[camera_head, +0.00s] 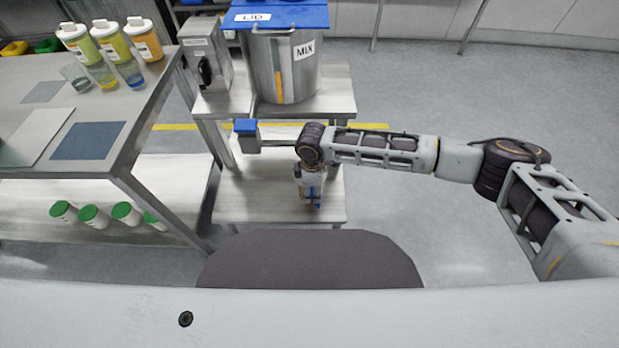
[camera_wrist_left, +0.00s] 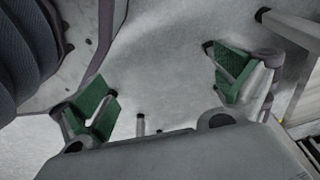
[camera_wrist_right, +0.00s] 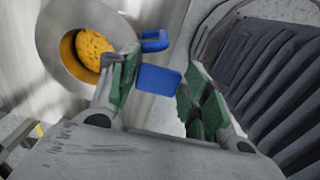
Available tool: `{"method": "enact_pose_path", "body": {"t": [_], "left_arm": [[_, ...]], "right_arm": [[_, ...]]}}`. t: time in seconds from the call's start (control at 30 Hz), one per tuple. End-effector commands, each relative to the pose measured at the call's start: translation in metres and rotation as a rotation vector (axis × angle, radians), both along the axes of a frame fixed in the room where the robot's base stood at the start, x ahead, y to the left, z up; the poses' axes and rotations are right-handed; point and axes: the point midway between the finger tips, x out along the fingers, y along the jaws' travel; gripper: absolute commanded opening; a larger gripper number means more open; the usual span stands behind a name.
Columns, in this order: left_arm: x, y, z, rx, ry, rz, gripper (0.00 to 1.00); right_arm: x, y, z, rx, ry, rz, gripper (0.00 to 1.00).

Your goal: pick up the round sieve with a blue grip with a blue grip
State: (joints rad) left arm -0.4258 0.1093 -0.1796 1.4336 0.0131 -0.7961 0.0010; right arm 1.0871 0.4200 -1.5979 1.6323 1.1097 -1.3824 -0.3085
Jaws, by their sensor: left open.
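In the head view my right gripper (camera_head: 312,196) hangs low in front of the steel stand. In the right wrist view its two green-padded fingers (camera_wrist_right: 160,92) are apart, with a blue block (camera_wrist_right: 158,80) across the gap between them. Whether the pads touch it is unclear. A blue loop (camera_wrist_right: 155,40) shows just beyond. A round steel rim (camera_wrist_right: 62,30) around a textured orange disc (camera_wrist_right: 94,48) lies left of the fingers. I cannot tell whether these parts form the sieve. My left gripper (camera_wrist_left: 162,85) is open and empty in the left wrist view.
A steel pot (camera_head: 290,75) marked MIX, with a blue lid (camera_head: 285,16), stands on the steel stand. A blue-topped part (camera_head: 245,128) sits left of my right wrist. The left table (camera_head: 150,105) carries several bottles; green-capped jars (camera_head: 92,215) lie below. The floor at right is clear.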

Motion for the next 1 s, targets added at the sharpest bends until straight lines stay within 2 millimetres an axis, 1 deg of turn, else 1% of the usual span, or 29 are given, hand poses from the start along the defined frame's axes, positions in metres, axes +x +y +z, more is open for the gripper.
{"method": "enact_pose_path", "body": {"t": [0.03,0.2,0.23,0.27,0.5,0.67,0.87,1.0], "left_arm": [[0.000,0.000,0.000,0.000,0.000,0.000,0.99],[0.000,0.000,0.000,0.000,0.001,0.000,0.99],[0.000,0.000,0.000,0.000,0.001,0.000,0.99],[0.000,0.000,0.000,0.000,0.001,0.000,0.99],[0.000,0.000,0.000,0.000,-0.001,0.000,0.99],[0.001,0.000,0.000,0.000,-0.006,0.000,0.99],[-0.006,0.004,-0.009,0.002,-0.010,0.002,0.99],[-0.009,0.014,-0.020,0.012,-0.018,0.003,0.99]], "right_arm": [[0.000,0.000,0.000,0.000,0.000,0.000,0.37],[0.000,0.000,0.000,0.000,0.000,0.000,0.16],[0.000,0.000,0.000,0.000,-0.001,0.000,0.16],[0.000,0.000,0.000,0.000,-0.001,0.000,0.11],[0.000,0.000,0.002,0.000,0.000,0.000,0.11],[0.000,0.000,0.009,0.001,-0.001,0.000,0.11],[0.001,0.000,0.029,0.001,-0.001,0.000,0.11],[0.001,0.000,0.049,0.001,-0.002,0.000,0.11]]}}
